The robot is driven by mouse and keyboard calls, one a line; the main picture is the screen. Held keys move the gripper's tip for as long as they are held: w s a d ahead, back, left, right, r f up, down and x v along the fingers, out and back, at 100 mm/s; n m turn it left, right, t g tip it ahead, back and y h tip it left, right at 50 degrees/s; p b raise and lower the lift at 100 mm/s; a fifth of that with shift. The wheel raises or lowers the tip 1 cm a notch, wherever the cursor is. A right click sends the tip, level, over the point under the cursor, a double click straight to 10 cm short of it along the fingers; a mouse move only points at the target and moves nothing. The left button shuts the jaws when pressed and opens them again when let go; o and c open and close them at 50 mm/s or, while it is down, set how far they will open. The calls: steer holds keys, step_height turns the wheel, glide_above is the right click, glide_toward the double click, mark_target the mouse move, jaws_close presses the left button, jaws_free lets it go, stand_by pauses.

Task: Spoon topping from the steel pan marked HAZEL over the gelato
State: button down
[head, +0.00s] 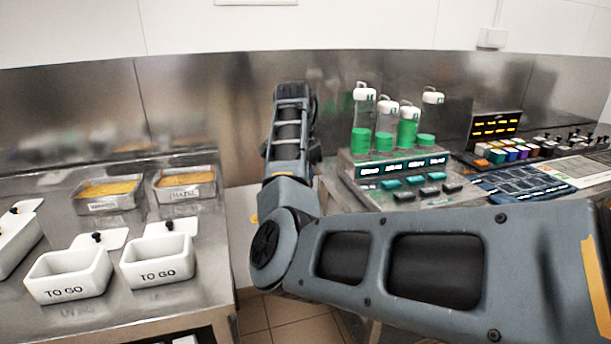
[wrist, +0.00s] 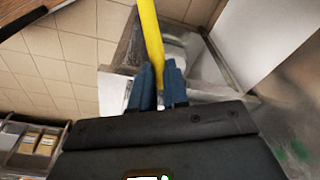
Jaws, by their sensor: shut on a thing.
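The steel pan marked HAZEL (head: 184,194) stands on the left counter at the back, with a yellow-orange filling. My gripper (wrist: 159,84) shows in the wrist view with its two blue fingers shut on a yellow handle (wrist: 149,30). The far end of the handle runs out of the top of the picture, so I cannot tell what it ends in. In the head view my arm hides the gripper; a small yellow bit shows beside the arm, right of the HAZEL pan. I cannot make out any gelato in either view.
A second pan (head: 108,207) with similar filling stands left of HAZEL. White TO GO tubs (head: 68,275) (head: 158,262) with lids behind them stand in front. Right of my arm are green-filled cylinders (head: 361,120) on a machine and a display panel (head: 497,126). A floor gap separates the counters.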

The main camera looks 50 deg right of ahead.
steer(key=shift+w+a+f, duration=0.1)
steer(key=shift+a+f, duration=0.35)
steer(key=shift+a, duration=0.05)
steer(key=shift+s+a+n, duration=0.25)
steer(key=shift+a+n, duration=0.05)
steer(key=shift+n, duration=0.1)
steer(key=s+a+f+n, duration=0.3)
steer(key=a+f+n, duration=0.3)
steer(key=a, duration=0.4)
steer(key=s+a+f+n+t+y, duration=0.1)
steer(key=s+a+f+n, duration=0.2)
steer(key=a+f+n, duration=0.3)
steer(key=s+a+f+n+t, duration=0.1)
steer(key=s+a+f+n, duration=0.3)
steer(key=a, duration=1.2)
step_height(320, 180, down, 3)
steer(key=shift+r+n+y, duration=0.1)
steer(key=shift+n+y, duration=0.3)
steer(key=shift+n, duration=0.8)
